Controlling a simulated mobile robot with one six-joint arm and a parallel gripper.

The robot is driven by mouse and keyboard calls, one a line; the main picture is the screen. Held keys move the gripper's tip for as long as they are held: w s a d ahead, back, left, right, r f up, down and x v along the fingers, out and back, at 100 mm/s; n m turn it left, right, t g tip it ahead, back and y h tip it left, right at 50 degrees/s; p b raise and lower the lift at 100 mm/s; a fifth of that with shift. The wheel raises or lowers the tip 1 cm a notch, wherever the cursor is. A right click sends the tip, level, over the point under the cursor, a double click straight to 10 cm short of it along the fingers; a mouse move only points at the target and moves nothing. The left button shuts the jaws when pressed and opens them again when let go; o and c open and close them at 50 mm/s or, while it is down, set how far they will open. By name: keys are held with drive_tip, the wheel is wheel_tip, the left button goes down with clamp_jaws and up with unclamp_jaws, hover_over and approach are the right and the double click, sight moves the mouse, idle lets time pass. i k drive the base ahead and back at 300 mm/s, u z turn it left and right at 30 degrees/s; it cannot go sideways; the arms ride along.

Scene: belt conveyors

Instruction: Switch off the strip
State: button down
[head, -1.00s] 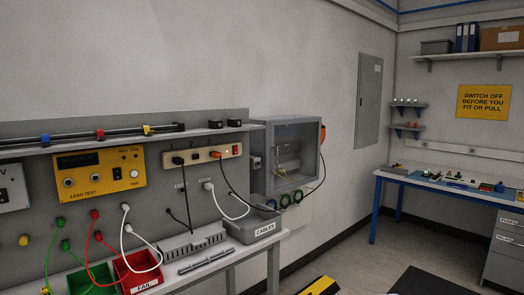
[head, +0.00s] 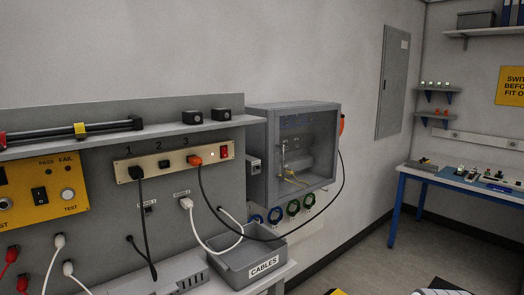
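The power strip (head: 172,163) is a beige bar fixed to the grey back panel of the bench, left of centre in the head view. Its sockets are marked 1, 2 and 3. A black plug (head: 136,172) sits in socket 1 and an orange plug (head: 195,160) in socket 3. Socket 2 (head: 165,163) has no cable. A red rocker switch (head: 225,152) is at the strip's right end, with a small pale light (head: 212,154) beside it. I cannot tell the rocker's position. My gripper is not in view.
A grey open-fronted box (head: 292,155) juts from the wall right of the strip. A grey CABLES bin (head: 250,262) stands on the bench below. White and black leads hang in front of the panel.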

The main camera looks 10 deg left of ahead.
sight(224, 150)
drive_tip(key=u, duration=0.45)
drive_tip(key=i, duration=0.9)
drive_tip(key=u, duration=0.65)
